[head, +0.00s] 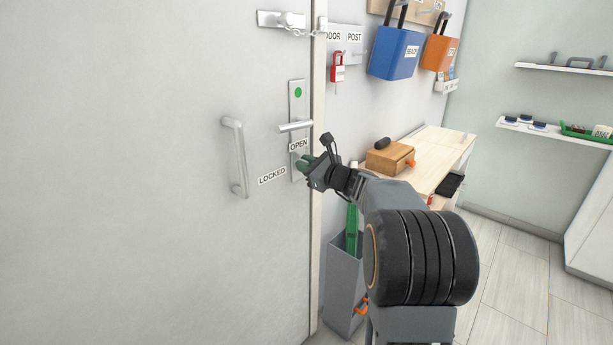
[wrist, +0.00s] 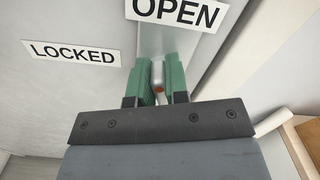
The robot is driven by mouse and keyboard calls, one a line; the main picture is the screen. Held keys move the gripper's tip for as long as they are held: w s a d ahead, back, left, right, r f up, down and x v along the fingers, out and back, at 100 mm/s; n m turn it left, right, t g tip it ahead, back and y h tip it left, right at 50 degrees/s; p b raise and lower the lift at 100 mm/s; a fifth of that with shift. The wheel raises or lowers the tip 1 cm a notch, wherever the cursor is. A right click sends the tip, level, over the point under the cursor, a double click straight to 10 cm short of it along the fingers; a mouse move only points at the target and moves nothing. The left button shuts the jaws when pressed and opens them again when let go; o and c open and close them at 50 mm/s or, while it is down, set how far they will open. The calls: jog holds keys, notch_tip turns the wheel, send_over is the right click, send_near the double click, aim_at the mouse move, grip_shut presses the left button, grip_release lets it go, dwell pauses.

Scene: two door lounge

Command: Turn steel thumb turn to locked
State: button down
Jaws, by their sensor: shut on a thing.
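The steel thumb turn (wrist: 157,72) is a small grey bar with an orange-red spot on it, at the lower end of the steel door plate (head: 296,112). My gripper (wrist: 158,78) has its two green fingers closed around it, one on each side. In the head view my gripper (head: 304,163) is at the plate and hides the thumb turn. The OPEN label (head: 298,144) is just above the fingers, and the LOCKED label (head: 272,176) is to their left on the door. In the wrist view the bar runs roughly up toward the OPEN label (wrist: 178,12).
A lever handle (head: 295,126) and green dot are above on the plate, and a pull handle (head: 236,157) is to the left. A grey bin (head: 344,285) stands right of the door. A wooden bench (head: 440,150) is beyond my arm.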

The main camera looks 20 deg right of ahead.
jog(key=n+b, duration=0.2)
jog(key=f+n+b, duration=0.1)
jog(key=b, duration=0.2)
jog(key=shift+s+a+n, duration=0.1)
jog(key=shift+a+n, duration=0.1)
jog(key=shift+n, duration=0.2)
jog(key=n+b, duration=0.3)
jog(key=b, duration=0.1)
jog(key=shift+a+f+n+b, duration=0.1)
jog(key=shift+n+b, duration=0.2)
jog(key=shift+b, duration=0.1)
jog(key=shift+n+b, duration=2.7)
jog(key=shift+b, duration=0.3)
jog(key=c, duration=1.1)
grip_release()
jog(key=shift+s, duration=0.1)
